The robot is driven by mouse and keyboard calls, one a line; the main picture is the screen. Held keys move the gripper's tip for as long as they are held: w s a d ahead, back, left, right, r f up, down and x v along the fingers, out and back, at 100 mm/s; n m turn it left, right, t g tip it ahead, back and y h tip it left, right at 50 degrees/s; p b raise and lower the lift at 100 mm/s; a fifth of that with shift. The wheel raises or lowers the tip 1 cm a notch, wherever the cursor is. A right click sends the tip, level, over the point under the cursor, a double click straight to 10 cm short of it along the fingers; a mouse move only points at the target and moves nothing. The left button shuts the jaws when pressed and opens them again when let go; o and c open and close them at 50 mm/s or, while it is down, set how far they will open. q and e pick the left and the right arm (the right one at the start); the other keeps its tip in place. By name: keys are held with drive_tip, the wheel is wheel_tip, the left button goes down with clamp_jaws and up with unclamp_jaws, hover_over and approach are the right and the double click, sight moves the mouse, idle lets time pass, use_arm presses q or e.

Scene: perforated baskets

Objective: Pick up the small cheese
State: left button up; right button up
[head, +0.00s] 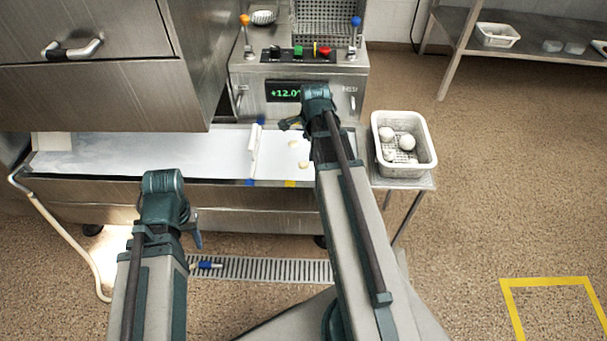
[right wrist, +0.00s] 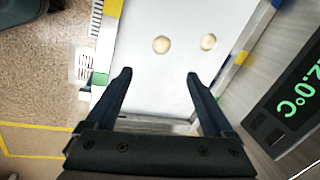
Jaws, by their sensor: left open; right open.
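Two small pale round cheeses lie apart on the white work surface: a nearer one (head: 303,164) and one closer to the control box (head: 293,143). The right wrist view shows them as a left cheese (right wrist: 162,45) and a slightly smaller-looking right cheese (right wrist: 208,41). My right gripper (right wrist: 159,75) is open and empty, with both cheeses beyond its fingertips; the left one is roughly in line with the gap. In the head view my right gripper (head: 290,124) is partly hidden by its arm. My left gripper (head: 196,239) is open, low in front of the counter, away from the cheeses.
A white perforated basket (head: 427,150) with several larger white balls stands on a side stand at right. A white bar (head: 253,150) lies across the work surface, left of the cheeses. The control box (head: 347,83) with a green display stands behind.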

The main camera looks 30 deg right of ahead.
drive_tip(key=b, duration=0.8)
approach(304, 164)
drive_tip(key=shift+s+d+x, duration=0.1)
drive_tip(key=shift+d+x, duration=0.1)
drive_tip(key=shift+x, duration=1.05)
drive_tip(key=shift+s+d+x, duration=0.15)
drive_tip(key=shift+d+x, duration=0.05)
drive_tip(key=shift+x, duration=1.05)
drive_tip(key=shift+f, duration=0.1)
drive_tip(key=b+x, duration=0.5)
drive_tip(key=shift+w+a+f, duration=0.1)
drive_tip(key=shift+w+a, duration=0.1)
drive_tip(key=shift+a, duration=0.2)
clamp_jaws()
drive_tip(key=shift+r, duration=0.2)
